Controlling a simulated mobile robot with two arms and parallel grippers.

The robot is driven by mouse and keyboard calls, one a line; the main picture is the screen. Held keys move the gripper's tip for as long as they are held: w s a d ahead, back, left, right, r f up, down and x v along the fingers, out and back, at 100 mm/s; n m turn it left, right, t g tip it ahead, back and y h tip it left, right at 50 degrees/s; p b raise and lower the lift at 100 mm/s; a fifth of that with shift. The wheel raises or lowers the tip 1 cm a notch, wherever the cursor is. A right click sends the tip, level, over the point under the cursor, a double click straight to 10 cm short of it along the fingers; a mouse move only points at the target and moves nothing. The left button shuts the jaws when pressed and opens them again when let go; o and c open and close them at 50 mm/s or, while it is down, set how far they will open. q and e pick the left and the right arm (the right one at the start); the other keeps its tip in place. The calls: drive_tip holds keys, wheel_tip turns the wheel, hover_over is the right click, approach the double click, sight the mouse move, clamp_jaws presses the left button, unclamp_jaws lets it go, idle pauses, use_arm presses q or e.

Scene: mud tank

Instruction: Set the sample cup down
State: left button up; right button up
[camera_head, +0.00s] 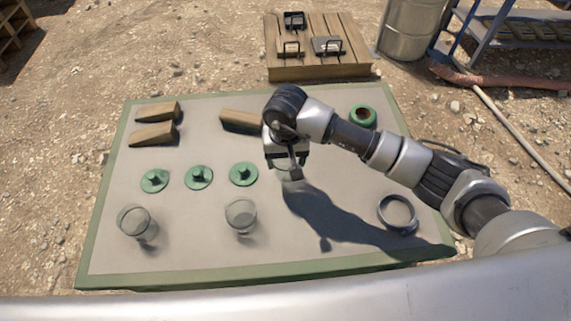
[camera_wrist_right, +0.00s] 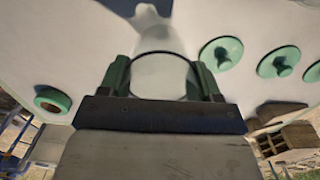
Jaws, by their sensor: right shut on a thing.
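My right gripper (camera_head: 287,168) is above the middle of the grey, green-edged work mat (camera_head: 190,250). It is shut on a clear sample cup (camera_wrist_right: 160,77), which sits between its green fingers in the wrist view. In the head view the cup (camera_head: 292,175) is mostly hidden behind the gripper, and I cannot tell whether its base touches the mat. Two other clear cups stand on the mat, one at the left front (camera_head: 135,222) and one at the centre front (camera_head: 240,215). My left gripper is not in view.
Green knobbed lids (camera_head: 199,177) lie in a row left of the gripper. Wooden wedges (camera_head: 156,133) lie behind them. A green ring (camera_head: 363,117) is at the back right, a metal ring (camera_head: 397,213) at the right. The mat between gripper and metal ring looks clear.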

wheel_tip(320, 180, down, 3)
drive_tip(key=shift+f+p, duration=0.1)
drive_tip(key=shift+p, duration=0.2)
drive_tip(key=shift+w+f, duration=0.1)
drive_tip(key=shift+f, duration=0.35)
drive_tip(key=shift+f, duration=0.2)
drive_tip(key=o, duration=0.9)
drive_tip(key=shift+r, duration=0.1)
